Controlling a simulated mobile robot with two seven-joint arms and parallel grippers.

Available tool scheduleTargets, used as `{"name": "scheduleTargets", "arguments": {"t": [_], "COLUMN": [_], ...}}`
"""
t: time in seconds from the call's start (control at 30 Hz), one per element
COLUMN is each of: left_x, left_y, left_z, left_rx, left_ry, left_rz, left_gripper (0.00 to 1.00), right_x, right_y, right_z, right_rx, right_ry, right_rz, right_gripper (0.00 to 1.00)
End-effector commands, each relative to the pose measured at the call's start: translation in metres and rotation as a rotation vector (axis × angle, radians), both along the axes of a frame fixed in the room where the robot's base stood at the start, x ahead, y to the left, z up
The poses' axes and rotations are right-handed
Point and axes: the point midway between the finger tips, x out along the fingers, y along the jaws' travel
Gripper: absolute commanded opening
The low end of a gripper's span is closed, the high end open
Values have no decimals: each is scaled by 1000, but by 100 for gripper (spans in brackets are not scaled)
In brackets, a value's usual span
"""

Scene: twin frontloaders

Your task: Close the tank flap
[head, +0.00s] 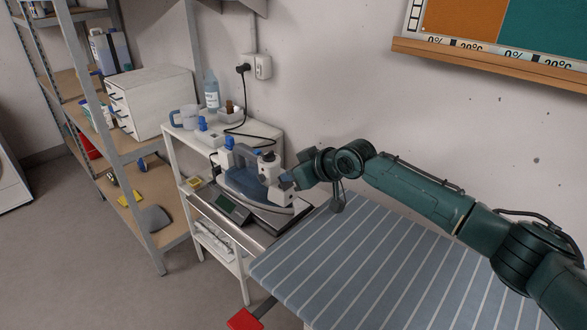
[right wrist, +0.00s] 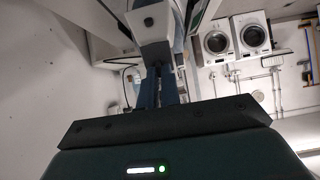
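A steam iron (head: 246,184) with a blue-grey body and pale end parts stands on a dark base on the white trolley. I cannot make out the tank flap or its angle for certain. My right gripper (head: 287,182) is at the iron's right end, close to its pale part; I cannot tell whether they touch. In the right wrist view its two fingers (right wrist: 158,88) are close together, below a pale block (right wrist: 151,22) with a dark round spot. No held object shows between them. My left gripper is not in view.
The trolley (head: 173,158) also holds a jug (head: 186,118) and a bottle (head: 211,91). A black cord (head: 243,110) runs to the wall socket. Shelves stand left.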

Motion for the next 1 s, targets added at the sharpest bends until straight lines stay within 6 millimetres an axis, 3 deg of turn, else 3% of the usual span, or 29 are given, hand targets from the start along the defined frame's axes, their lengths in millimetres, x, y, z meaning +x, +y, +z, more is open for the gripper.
{"name": "scheduleTargets", "arguments": {"t": [0.4,0.43,0.67,1.0], "left_x": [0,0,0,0], "left_y": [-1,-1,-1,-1], "left_z": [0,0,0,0], "left_rx": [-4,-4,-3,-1], "left_ry": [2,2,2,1], "left_rz": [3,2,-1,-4], "left_gripper": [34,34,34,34], "right_x": [0,0,0,-2], "right_y": [0,0,0,-3], "right_z": [-1,-1,-1,2], "right_rx": [-7,-7,-6,-4], "right_ry": [6,6,5,4], "right_rz": [-1,-1,-1,0], "right_gripper": [0,8,26,27]}}
